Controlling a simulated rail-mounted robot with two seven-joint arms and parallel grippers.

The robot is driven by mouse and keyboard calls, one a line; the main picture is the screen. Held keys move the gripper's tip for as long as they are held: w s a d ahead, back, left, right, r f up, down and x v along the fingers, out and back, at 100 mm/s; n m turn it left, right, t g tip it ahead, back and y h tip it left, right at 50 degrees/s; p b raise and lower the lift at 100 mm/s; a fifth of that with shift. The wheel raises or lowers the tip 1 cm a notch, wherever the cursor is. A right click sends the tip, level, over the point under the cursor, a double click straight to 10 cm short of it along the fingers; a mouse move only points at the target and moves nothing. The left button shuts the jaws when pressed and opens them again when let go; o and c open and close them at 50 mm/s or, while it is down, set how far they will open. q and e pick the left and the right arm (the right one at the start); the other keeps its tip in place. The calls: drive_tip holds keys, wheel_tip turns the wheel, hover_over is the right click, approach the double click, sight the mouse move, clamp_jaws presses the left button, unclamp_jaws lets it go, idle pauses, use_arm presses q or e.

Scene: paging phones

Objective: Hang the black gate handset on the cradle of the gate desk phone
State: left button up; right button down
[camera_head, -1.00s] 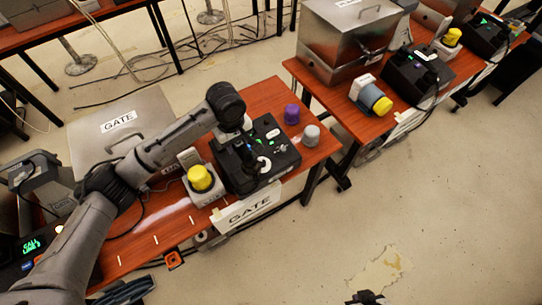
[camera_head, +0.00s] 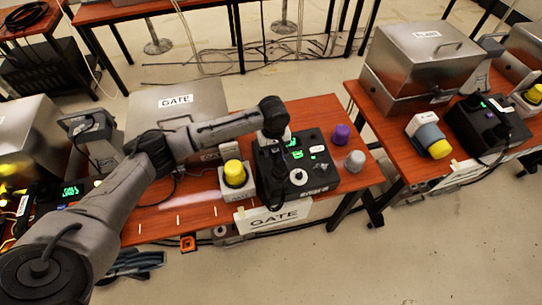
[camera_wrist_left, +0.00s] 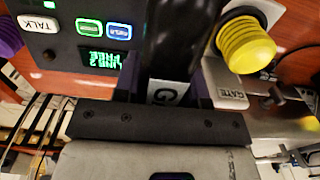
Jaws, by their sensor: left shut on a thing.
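The gate desk phone (camera_head: 318,178) is a black box with lit green displays on the table. It also fills the upper left of the left wrist view (camera_wrist_left: 62,62), with a TALK label and a lit screen. My left gripper (camera_head: 270,150) is over the phone's left side. In the left wrist view my left gripper (camera_wrist_left: 168,88) is shut on the black gate handset (camera_wrist_left: 175,45), which carries a white label with a G. The handset is at the phone's cradle side; the cradle is hidden, and I cannot tell whether they touch. My right gripper is out of view.
A yellow-capped grey unit (camera_head: 234,180) stands close left of the phone. Purple (camera_head: 341,134) and grey (camera_head: 355,161) knobs stand to its right. A metal GATE case (camera_head: 172,108) is behind left. Another table (camera_head: 400,155) with similar devices stands right, across a gap.

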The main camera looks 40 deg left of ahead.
use_arm(q)
drive_tip(key=shift+a+f, duration=0.35)
drive_tip(key=shift+a, duration=0.2)
drive_tip(key=shift+d+f+b, duration=0.1)
drive_tip(key=shift+f+b, duration=0.55)
drive_tip(key=shift+f, duration=1.3)
drive_tip(key=o, duration=1.1)
drive_tip(key=shift+f, duration=0.1)
drive_tip(key=shift+c, duration=0.2)
wheel_tip(320, 180, up, 12)
drive_tip(key=p, duration=0.2)
drive_tip(key=shift+p, duration=0.35)
